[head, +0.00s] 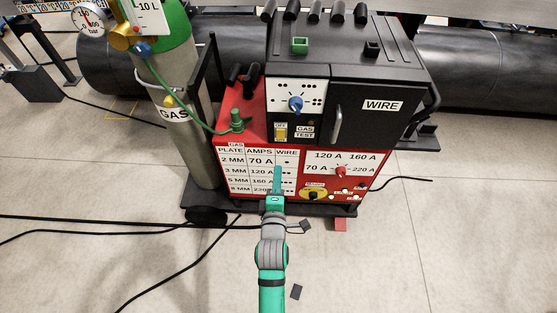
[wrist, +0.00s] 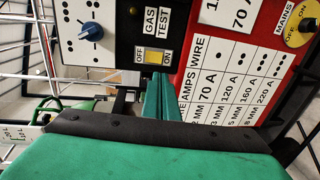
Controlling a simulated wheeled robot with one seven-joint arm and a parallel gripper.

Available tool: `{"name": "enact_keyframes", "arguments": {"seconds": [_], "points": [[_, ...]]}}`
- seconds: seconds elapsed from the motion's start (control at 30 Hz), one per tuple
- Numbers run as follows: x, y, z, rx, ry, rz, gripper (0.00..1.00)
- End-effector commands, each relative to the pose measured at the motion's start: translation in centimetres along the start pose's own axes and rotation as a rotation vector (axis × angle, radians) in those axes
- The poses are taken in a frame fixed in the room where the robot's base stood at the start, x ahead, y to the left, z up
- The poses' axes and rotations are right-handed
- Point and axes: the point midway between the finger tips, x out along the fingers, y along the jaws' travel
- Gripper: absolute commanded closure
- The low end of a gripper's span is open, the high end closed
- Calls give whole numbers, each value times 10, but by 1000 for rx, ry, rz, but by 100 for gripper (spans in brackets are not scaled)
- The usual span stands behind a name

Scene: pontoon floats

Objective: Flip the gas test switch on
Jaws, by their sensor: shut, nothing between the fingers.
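The gas test switch (head: 281,134) is a small yellow-marked switch on the welder's black front panel, left of the GAS TEST label (head: 305,131). In the wrist view the switch (wrist: 153,57) shows between OFF and ON markings; I cannot tell which way its lever is set. My gripper (head: 277,172) is shut and empty, pointing at the machine. In the head view its tips are below the switch, in front of the white settings chart (head: 256,172). In the wrist view the shut fingers (wrist: 162,88) end just beside the ON marking; contact cannot be told.
A blue knob (head: 295,103) sits above the switch. A black WIRE door (head: 375,108) with a handle is to the right. A red knob (head: 341,171) is lower right. A gas cylinder (head: 187,110) stands left. Cables cross the floor, which is otherwise mostly clear.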

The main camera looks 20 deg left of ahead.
Motion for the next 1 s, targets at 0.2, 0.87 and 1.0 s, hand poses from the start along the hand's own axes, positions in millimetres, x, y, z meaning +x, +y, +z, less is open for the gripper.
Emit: {"name": "enact_keyframes", "arguments": {"seconds": [0.2,0.87,1.0], "points": [[33,1,0,2,0,2,100],[128,0,-1,1,1,0,100],[132,0,-1,1,1,-1,100]]}}
